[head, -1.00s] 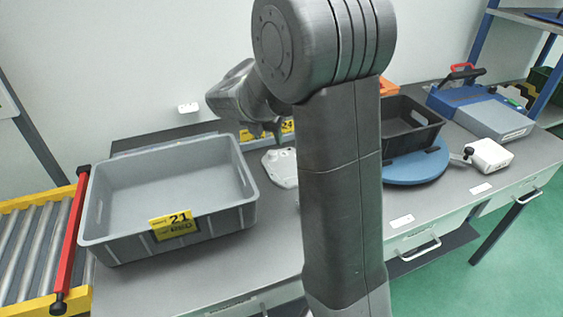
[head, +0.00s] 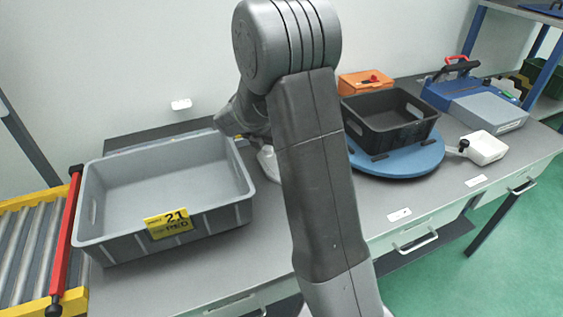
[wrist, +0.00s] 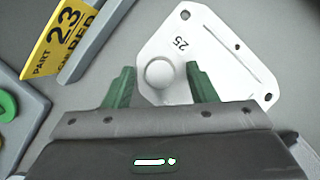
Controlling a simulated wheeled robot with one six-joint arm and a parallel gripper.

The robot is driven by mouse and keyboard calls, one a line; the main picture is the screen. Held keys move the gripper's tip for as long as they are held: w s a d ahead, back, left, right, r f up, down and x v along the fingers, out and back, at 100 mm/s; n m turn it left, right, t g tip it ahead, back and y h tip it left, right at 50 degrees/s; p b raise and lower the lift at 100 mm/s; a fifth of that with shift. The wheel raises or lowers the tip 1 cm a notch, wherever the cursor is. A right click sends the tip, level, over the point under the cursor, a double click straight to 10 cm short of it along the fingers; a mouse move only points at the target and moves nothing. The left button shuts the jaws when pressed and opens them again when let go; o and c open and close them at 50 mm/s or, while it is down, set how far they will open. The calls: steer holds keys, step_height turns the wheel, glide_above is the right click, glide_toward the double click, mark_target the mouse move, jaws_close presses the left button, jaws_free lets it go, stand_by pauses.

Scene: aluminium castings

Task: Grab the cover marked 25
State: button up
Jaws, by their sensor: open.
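The cover marked 25 (wrist: 215,50) is a pale, flat casting with a round boss, a slot and small holes. It lies on the grey surface in the wrist view, its number upside down. My gripper (wrist: 160,84) is open, its two green fingers on either side of the boss. The fingers hold nothing; whether they touch the cover or are down at its height I cannot tell. In the head view my arm hides the gripper, and only part of a pale casting (head: 268,162), probably this cover, shows beside the arm.
A grey bin (head: 222,219) labelled 21 stands left on the bench. A black tray (head: 396,139) rests on a blue turntable (head: 425,163). In the wrist view, a yellow label marked 23 (wrist: 62,35) and a green round part (wrist: 6,105) are close on the left.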

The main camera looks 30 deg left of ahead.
jaws_close()
steer(key=shift+r, duration=0.2)
